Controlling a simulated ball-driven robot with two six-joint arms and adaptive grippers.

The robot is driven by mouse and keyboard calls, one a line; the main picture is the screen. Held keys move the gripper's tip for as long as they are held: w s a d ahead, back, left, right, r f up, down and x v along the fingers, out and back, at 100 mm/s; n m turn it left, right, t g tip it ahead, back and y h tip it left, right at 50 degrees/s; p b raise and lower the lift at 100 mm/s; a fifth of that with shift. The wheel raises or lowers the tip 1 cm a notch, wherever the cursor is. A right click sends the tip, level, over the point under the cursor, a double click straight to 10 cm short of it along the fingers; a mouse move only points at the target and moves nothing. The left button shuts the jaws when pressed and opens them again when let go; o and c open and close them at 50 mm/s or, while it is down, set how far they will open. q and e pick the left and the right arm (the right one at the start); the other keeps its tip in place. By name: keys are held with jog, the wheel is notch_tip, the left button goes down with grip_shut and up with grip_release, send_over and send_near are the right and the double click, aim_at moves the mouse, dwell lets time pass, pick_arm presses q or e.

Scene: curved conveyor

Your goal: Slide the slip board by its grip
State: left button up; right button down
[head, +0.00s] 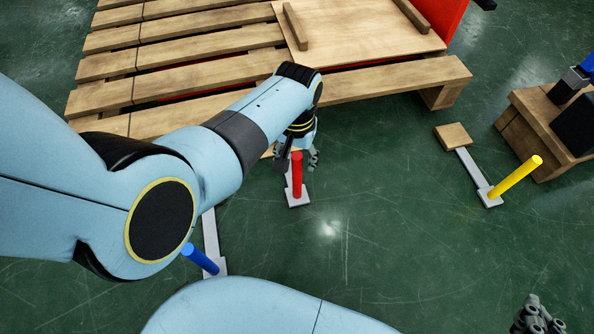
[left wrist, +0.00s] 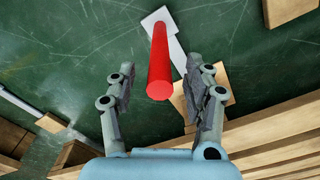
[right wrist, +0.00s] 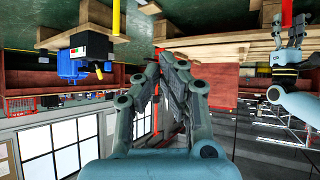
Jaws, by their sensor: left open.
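A red grip (head: 296,172) stands upright on a small grey plate at the end of a grey strip that runs toward the pallet. A small wooden board (left wrist: 180,102) shows at that strip's other end, partly hidden by my gripper. My left gripper (left wrist: 163,75) is open, with the red grip's end between its spread fingers in the left wrist view; I cannot tell whether they touch. In the head view, it is partly hidden by my arm. My right gripper (head: 532,318) is at the bottom right, empty; its fingers nearly meet in the right wrist view (right wrist: 172,62).
A slatted pallet (head: 180,75) carries a plywood panel (head: 365,30). A similar piece with a yellow grip (head: 518,176) lies right, its wooden board (head: 452,136) visible. A blue grip (head: 200,258) stands left. A wooden crate (head: 530,130) stands right. The central green floor is clear.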

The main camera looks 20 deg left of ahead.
aim_at(297, 170)
pick_arm(q)
notch_tip(297, 170, down, 3)
jog(key=shift+s+r+b, duration=0.1)
jog(key=shift+b, duration=0.6)
notch_tip(297, 170, down, 2)
jog(key=shift+b, duration=0.75)
pick_arm(e)
jog(key=w+a+r+t+y, duration=0.1)
jog(key=w+r+t, duration=0.3)
jog(key=r, duration=0.3)
jog(key=w+a+r+n+t+y, duration=0.1)
jog(key=w+r+t, duration=0.4)
jog(key=r, duration=0.3)
jog(key=shift+w+n, duration=0.2)
jog(key=shift+n, duration=0.1)
pick_arm(q)
grip_shut()
